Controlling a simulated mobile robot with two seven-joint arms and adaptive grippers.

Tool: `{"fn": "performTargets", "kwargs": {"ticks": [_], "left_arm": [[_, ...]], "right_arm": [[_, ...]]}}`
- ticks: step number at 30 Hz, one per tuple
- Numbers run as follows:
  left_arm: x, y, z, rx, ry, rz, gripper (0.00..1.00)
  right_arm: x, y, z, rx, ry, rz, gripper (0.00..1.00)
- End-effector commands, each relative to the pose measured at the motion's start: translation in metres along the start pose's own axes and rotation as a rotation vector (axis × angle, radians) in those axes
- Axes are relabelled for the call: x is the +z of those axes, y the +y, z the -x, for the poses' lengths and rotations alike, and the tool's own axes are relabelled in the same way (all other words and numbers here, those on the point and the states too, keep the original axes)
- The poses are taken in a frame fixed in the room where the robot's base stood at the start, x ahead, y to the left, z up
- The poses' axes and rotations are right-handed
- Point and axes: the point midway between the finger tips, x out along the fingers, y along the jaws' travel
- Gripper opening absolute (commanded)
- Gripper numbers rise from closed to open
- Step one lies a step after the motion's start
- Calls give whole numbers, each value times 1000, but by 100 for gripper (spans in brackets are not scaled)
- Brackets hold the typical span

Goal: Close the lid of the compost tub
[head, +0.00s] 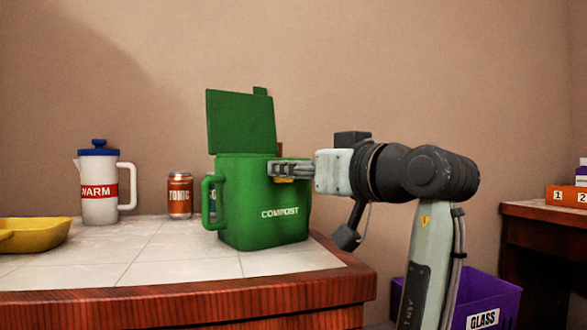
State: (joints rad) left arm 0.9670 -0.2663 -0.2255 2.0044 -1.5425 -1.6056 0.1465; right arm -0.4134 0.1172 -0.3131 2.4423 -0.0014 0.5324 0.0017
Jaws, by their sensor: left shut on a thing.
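The green compost tub (262,225) stands upright near the right end of the tiled counter, with a side handle (208,202) on its left. Its green lid (240,122) stands up open at the back of the rim. My left gripper (275,169) is at the tub's upper right, in front of its wall just below the rim in the picture. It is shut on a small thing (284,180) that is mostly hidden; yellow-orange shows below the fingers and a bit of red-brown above. I cannot tell whether the gripper touches the tub. My right gripper is out of view.
A white pitcher (100,205) with a blue lid, an orange tonic can (180,196) and a yellow tray (38,236) stand left of the tub. Another can is partly hidden behind its handle. A purple glass bin (500,300) stands low at right, beside another table (545,212).

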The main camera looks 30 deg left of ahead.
Motion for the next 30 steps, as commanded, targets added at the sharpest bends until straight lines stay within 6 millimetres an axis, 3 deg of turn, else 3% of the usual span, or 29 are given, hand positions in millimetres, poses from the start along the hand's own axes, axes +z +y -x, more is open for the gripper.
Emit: {"fn": "performTargets", "kwargs": {"ticks": [12,13,18,26,30], "left_arm": [[-1,0,-2,1,1,1,0],[-1,0,-2,1,1,1,33],[0,0,-2,1,1,1,52],[0,0,-1,0,0,1,52],[0,1,9,2,0,1,52]], "right_arm": [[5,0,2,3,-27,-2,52],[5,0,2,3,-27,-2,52],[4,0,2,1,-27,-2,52],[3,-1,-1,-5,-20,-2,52],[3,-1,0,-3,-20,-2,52]]}}
